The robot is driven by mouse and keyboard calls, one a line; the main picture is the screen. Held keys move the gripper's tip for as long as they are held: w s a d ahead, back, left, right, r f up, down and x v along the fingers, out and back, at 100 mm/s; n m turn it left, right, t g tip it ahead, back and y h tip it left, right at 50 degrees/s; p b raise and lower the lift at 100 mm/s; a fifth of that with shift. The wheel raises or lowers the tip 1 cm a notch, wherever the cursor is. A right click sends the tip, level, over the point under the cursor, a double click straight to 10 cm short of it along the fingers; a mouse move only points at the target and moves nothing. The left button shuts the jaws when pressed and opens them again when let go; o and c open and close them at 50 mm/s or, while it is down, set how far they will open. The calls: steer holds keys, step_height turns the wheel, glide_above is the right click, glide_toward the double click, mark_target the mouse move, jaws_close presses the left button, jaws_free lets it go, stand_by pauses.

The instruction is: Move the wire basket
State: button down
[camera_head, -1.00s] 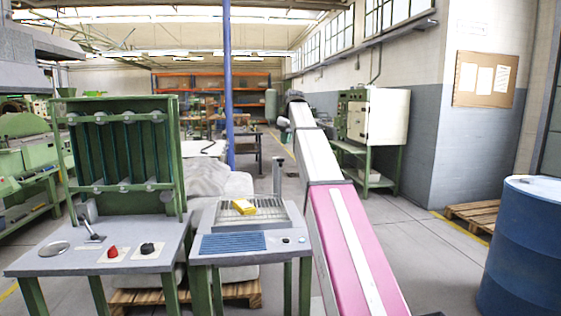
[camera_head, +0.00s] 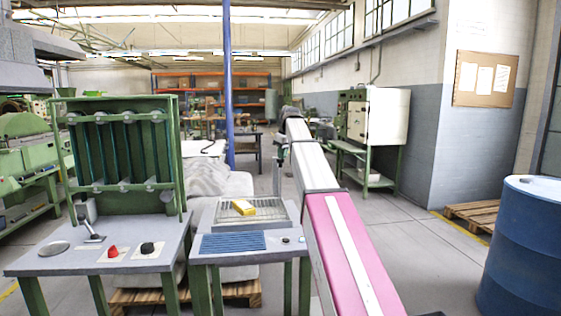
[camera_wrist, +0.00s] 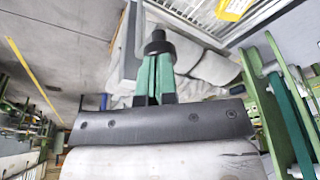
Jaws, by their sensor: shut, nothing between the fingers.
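The wire basket (camera_head: 270,213) is a shallow metal mesh tray on the right grey work table (camera_head: 205,250). A yellow block (camera_head: 243,207) lies in it. In the wrist view, part of the wire basket (camera_wrist: 200,12) shows at the top, with the yellow block (camera_wrist: 234,8) at its edge. My gripper (camera_wrist: 157,45) shows in the wrist view with its green fingers together and nothing between them. It is apart from the basket.
A green rack machine (camera_head: 125,150) with red and black knobs stands left. A blue drum (camera_head: 520,245) and wooden pallet (camera_head: 472,215) are on the right. Floor between my arm and the drum is clear.

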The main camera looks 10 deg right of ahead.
steer(key=shift+f, duration=0.1)
step_height(320, 180, down, 9)
stand_by(0.8)
steer(key=shift+f, duration=0.1)
steer(key=shift+s+d+r, duration=0.25)
steer(key=shift+s+d, duration=0.25)
steer(key=shift+s, duration=0.05)
steer(key=shift+s+d+r, duration=0.25)
steer(key=shift+s+d, duration=0.2)
steer(key=shift+s, duration=0.1)
